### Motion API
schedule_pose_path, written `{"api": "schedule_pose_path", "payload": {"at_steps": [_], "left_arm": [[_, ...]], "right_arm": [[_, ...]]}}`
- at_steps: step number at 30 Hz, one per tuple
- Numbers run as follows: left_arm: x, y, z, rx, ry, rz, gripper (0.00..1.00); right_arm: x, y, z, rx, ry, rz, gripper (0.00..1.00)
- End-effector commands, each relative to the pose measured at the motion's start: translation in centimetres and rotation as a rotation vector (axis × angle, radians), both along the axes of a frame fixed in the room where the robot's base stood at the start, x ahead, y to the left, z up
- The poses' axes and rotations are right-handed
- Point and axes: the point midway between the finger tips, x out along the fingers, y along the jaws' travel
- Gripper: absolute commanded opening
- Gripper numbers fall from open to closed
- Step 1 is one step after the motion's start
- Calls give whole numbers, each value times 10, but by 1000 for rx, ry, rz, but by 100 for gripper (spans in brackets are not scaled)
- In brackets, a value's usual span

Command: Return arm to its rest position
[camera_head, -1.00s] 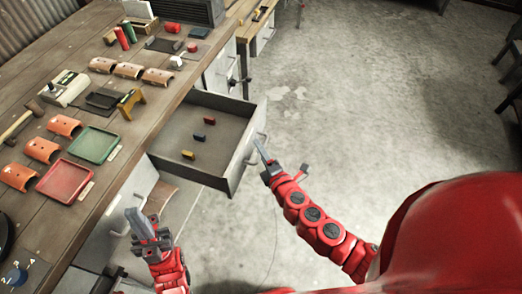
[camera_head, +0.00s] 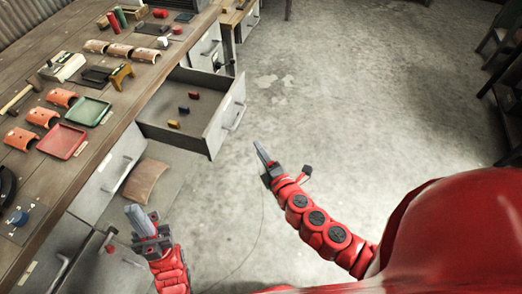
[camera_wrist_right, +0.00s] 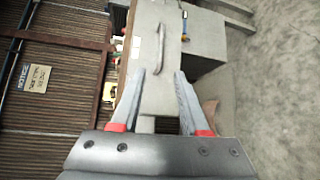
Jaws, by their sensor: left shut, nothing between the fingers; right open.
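My left gripper (camera_head: 138,220) is at the lower left of the head view, shut and empty. It is over the floor, to the right of the bench cabinets. My right gripper (camera_head: 262,153) is near the middle of the head view, over bare floor and apart from the open drawer (camera_head: 217,130). The right wrist view shows its two fingers (camera_wrist_right: 167,76) spread, with nothing between them.
The wooden workbench (camera_head: 112,128) runs along the left with red (camera_head: 62,141) and green (camera_head: 88,111) trays and several orange curved pieces. A curved brown panel (camera_head: 146,181) is below the drawer. Shelving (camera_head: 508,105) stands at the right. The central floor is clear.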

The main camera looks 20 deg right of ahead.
Motion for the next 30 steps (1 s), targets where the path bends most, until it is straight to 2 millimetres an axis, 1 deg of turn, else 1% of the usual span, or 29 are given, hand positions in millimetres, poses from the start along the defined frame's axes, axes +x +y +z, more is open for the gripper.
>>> {"api": "schedule_pose_path", "payload": {"at_steps": [16,19,20,23,25,26,27,28,29,30], "left_arm": [[0,0,0,0,0,0,0],[0,0,0,0,0,0,0],[0,0,0,0,0,0,0],[0,0,0,0,0,0,0],[0,0,0,0,0,0,0],[0,0,0,0,0,0,0],[0,0,0,0,0,0,0],[0,0,0,0,0,0,0],[0,0,0,0,0,0,0],[0,0,0,0,0,0,0]], "right_arm": [[0,1,0,6,2,4,45],[-2,9,-5,64,17,40,45],[-3,13,-7,98,25,57,45],[-9,35,-11,268,49,157,45],[-17,56,-4,434,47,252,45],[-21,64,3,512,39,296,45],[-28,73,14,614,20,354,45],[-33,79,23,690,2,397,45],[-39,83,34,766,-23,439,45],[-47,86,52,866,-66,498,45]]}}
